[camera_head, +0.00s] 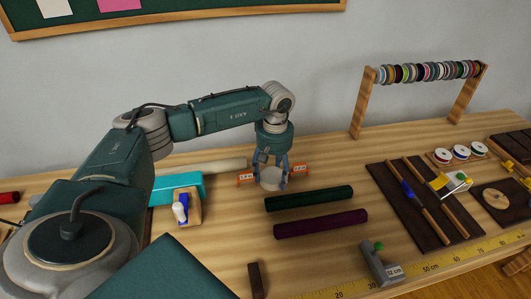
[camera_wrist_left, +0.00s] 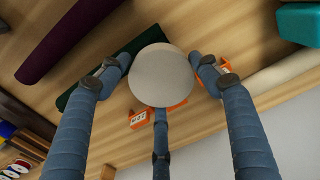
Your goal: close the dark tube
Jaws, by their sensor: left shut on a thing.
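Two dark tubes lie side by side on the wooden bench: a dark green tube (camera_head: 308,198) and a dark purple tube (camera_head: 321,223) in front of it. I cannot tell whether their ends are open. My left gripper (camera_head: 271,172) is shut on a pale round cap (camera_head: 271,180), just beyond the left end of the green tube. In the left wrist view the pale cap (camera_wrist_left: 162,75) sits between the fingers, and the green tube (camera_wrist_left: 98,76) and purple tube (camera_wrist_left: 68,40) show behind it. The cap's far side is hidden. My right gripper is not in view.
Orange labelled pieces (camera_head: 245,178) stand by the gripper. A cream tube (camera_head: 218,166) and a teal box (camera_head: 176,188) lie left. A grey labelled tool (camera_head: 379,265) stands in front. A dark mat (camera_head: 398,202) with tools lies right, before a ribbon rack (camera_head: 360,103).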

